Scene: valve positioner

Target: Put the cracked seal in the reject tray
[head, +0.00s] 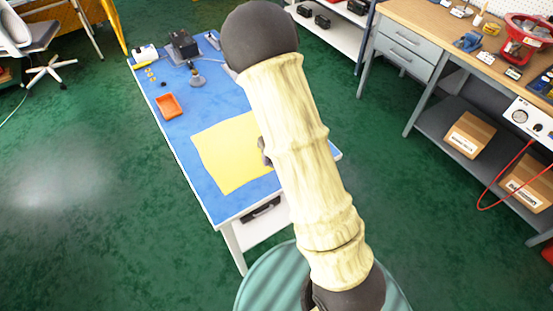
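A small orange tray (169,105) lies on the blue-topped bench, left of the yellow sheet; I take it to be the reject tray, and it looks empty. Several tiny yellow and dark parts (151,75) lie near the bench's far left edge, too small to tell whether one is a cracked seal. My arm, in a pale sleeve, crosses the middle of the view and covers the right part of the bench. A small dark piece shows at its left edge above the yellow sheet; it may be part of my gripper, but the fingers are hidden.
A yellow sheet (225,155) lies on the blue bench (240,203). A dark device (182,44) and a small grey stand (197,76) are at the bench's far end. A wooden workbench (420,25) stands on the right.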

